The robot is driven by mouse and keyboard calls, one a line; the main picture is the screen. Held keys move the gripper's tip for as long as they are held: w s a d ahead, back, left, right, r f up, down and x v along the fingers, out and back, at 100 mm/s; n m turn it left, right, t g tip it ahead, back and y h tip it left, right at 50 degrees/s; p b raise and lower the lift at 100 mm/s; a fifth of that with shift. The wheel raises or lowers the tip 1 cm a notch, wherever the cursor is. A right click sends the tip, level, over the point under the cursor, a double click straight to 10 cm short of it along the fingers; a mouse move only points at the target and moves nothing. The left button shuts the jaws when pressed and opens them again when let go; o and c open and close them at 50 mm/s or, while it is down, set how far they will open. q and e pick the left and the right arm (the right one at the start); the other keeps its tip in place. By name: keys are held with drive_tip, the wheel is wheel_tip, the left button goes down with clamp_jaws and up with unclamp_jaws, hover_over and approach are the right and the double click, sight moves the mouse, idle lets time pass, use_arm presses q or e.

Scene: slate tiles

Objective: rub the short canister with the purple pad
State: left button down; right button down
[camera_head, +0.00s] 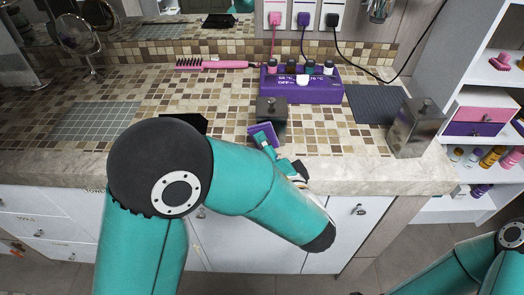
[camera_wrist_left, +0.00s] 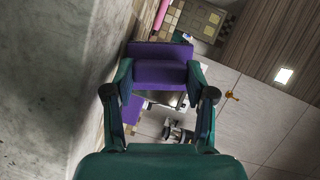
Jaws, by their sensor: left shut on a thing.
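The short canister (camera_head: 271,112) is a dark metallic square box with a small knob on its lid. It stands upright on the tiled counter, in front of the purple box. My left gripper (camera_head: 266,143) is shut on the purple pad (camera_head: 262,132) and holds it at the canister's front, low near the counter. In the left wrist view the pad (camera_wrist_left: 160,72) spans the space between both fingers. Whether the pad touches the canister I cannot tell. Part of the canister's front is hidden behind the pad. My right gripper is out of view; only part of that arm shows at bottom right.
A taller metal canister (camera_head: 415,128) stands to the right near the counter's front edge. A purple box (camera_head: 300,90) with several bottles is behind the short canister. A pink hairbrush (camera_head: 211,65) lies farther back. A dark ribbed mat (camera_head: 374,104) lies right. The counter's left is mostly clear.

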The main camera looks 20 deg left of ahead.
sight(277, 139)
use_arm(q)
drive_tip(key=shift+w+a, duration=0.15)
drive_tip(key=shift+w, duration=0.3)
drive_tip(key=shift+w+d+f+b, duration=0.1)
drive_tip(key=shift+w+d+b, duration=0.05)
drive_tip(key=shift+d+b, duration=0.55)
drive_tip(key=shift+w+d+b, duration=0.15)
drive_tip(key=shift+d+b, duration=0.15)
drive_tip(key=shift+d, duration=0.25)
drive_tip(key=shift+w+d+b, duration=0.15)
drive_tip(key=shift+d+b, duration=0.1)
drive_tip(key=shift+d, duration=0.25)
drive_tip(key=shift+w+b, duration=0.1)
drive_tip(key=shift+b, duration=0.5)
drive_tip(key=shift+s+a+b, duration=0.2)
drive_tip(key=shift+a+b, duration=0.55)
drive_tip(key=shift+a, duration=0.2)
drive_tip(key=shift+s+a+b, duration=0.2)
drive_tip(key=shift+a+b, duration=0.35)
drive_tip(key=shift+a, duration=0.25)
drive_tip(key=shift+s, duration=0.15)
